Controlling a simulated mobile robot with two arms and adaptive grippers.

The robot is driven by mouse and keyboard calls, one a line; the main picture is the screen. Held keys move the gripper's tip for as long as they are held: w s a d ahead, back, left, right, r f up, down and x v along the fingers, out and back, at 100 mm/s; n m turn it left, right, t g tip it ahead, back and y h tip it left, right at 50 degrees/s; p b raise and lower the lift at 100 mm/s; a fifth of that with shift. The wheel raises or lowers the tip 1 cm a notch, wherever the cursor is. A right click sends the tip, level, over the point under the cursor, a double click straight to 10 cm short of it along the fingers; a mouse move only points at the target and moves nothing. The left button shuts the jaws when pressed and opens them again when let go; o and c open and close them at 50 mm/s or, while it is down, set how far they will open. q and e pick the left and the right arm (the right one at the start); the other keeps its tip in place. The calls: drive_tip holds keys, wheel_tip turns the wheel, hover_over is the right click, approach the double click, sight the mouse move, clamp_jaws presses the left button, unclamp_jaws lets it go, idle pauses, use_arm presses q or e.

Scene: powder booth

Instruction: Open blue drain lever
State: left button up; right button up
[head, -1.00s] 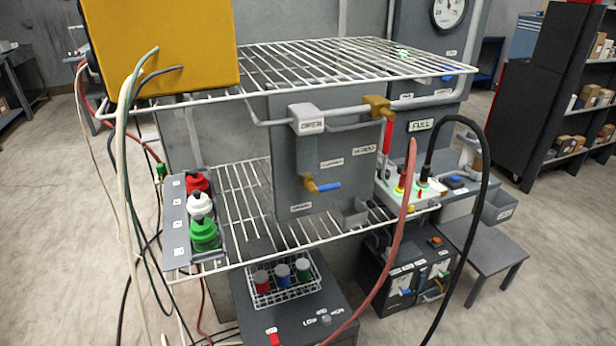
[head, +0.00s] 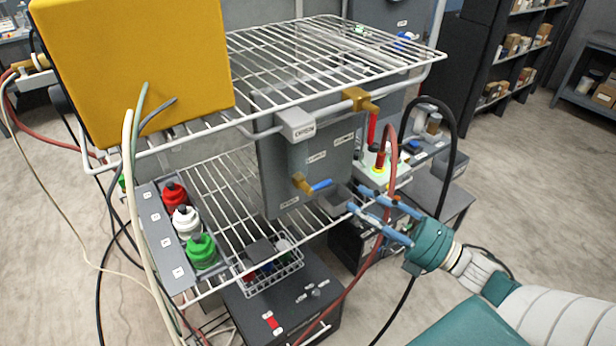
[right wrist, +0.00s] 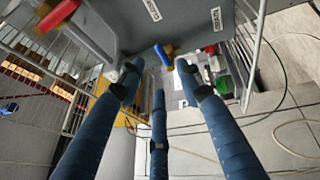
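The blue drain lever (head: 321,185) sits on a brass valve (head: 303,183) low on the front of the grey panel (head: 275,165). Its handle points right, close to level. In the right wrist view the blue lever (right wrist: 161,53) lies just beyond the fingertips, roughly between them. My right gripper (head: 356,199) is to the right of the lever, its fingers pointing at it. The fingers are spread and empty, with a gap to the lever; the gripper also shows in the right wrist view (right wrist: 158,76). My left gripper is out of view.
A red lever (head: 372,128) hangs from a brass valve (head: 358,98) on the pipe above. The wire rack (head: 330,60) surrounds the panel. Red and black hoses (head: 452,140) arch near my right arm.

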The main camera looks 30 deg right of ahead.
sight(326, 185)
drive_tip(key=shift+p+x, duration=1.4)
drive_tip(key=shift+x, duration=3.65)
drive_tip(key=shift+w+d, duration=0.1)
drive_tip(key=shift+d, duration=0.1)
drive_tip(key=shift+c, duration=0.2)
clamp_jaws()
